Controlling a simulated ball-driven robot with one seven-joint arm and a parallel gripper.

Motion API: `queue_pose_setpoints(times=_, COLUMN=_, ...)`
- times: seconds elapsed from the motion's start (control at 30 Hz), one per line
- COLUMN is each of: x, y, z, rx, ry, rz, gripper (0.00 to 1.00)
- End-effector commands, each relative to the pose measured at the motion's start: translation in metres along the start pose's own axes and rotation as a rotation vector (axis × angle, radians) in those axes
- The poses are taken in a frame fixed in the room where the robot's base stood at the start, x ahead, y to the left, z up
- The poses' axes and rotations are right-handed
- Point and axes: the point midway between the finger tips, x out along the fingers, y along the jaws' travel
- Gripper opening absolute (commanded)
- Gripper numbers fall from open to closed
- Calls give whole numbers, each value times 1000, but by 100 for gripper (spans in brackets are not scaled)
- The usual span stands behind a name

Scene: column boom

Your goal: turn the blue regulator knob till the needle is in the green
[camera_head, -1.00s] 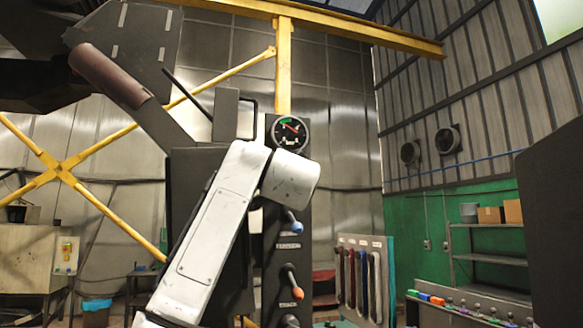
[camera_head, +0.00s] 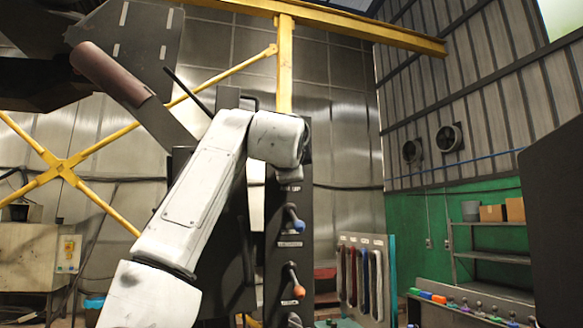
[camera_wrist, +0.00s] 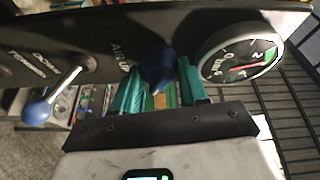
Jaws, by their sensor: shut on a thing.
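The blue regulator knob (camera_wrist: 157,66) sits on a dark panel in the wrist view, beside "AIR" lettering. My gripper (camera_wrist: 160,84) has its teal fingers on either side of the knob and is shut on it. The round gauge (camera_wrist: 240,57) is just right of the knob in the wrist view. Its red needle points right, towards the green band (camera_wrist: 270,54); I cannot tell whether the tip is inside it. In the head view my arm hides the knob, the gauge and my gripper.
A blue-tipped lever (camera_head: 296,224) and an orange-tipped lever (camera_head: 295,287) stick out from the panel below my wrist. The blue-tipped lever also shows left of my gripper in the wrist view (camera_wrist: 40,108). A rack of hanging straps (camera_head: 362,270) stands to the right.

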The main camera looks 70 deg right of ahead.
Motion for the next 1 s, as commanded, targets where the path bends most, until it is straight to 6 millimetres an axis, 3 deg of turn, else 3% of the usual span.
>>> queue_pose_setpoints(times=0.57, x=1, y=2, z=0, rx=32, ry=-2, rz=18, gripper=12)
queue_pose_setpoints(times=0.6, x=1, y=2, z=0, rx=32, ry=-2, rz=18, gripper=44)
queue_pose_setpoints(times=0.87, x=0, y=1, z=0, rx=32, ry=-2, rz=16, gripper=68)
queue_pose_setpoints(times=1.0, x=0, y=0, z=0, rx=32, ry=-2, rz=15, gripper=68)
